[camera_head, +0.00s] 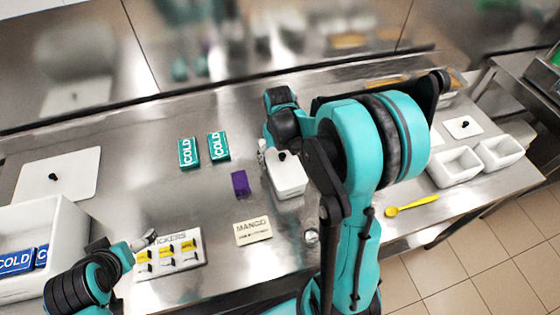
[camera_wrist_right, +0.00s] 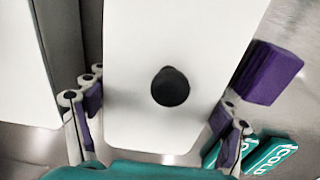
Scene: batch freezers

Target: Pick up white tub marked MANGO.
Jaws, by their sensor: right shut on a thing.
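A white tub with a lid and a black knob (camera_head: 289,182) is at the middle of the steel counter; I see no marking on it. My right gripper (camera_head: 277,158) is at this tub, partly hidden by my arm. In the right wrist view, the white lid (camera_wrist_right: 140,122) lies between the two fingers of my right gripper (camera_wrist_right: 157,118), which is shut on the tub. I cannot tell whether the tub is off the counter. A cream card reading MANGO (camera_head: 253,231) lies in front of it. My left gripper (camera_head: 146,240) is beside the sticker board; its opening is unclear.
A purple block (camera_head: 240,183) and two teal COLD packs (camera_head: 188,153) lie left of the tub. The sticker board (camera_head: 190,263) is at front left, near a white bin (camera_head: 70,225) with blue COLD packs. White open tubs (camera_head: 455,168) and a yellow spoon (camera_head: 412,205) are right.

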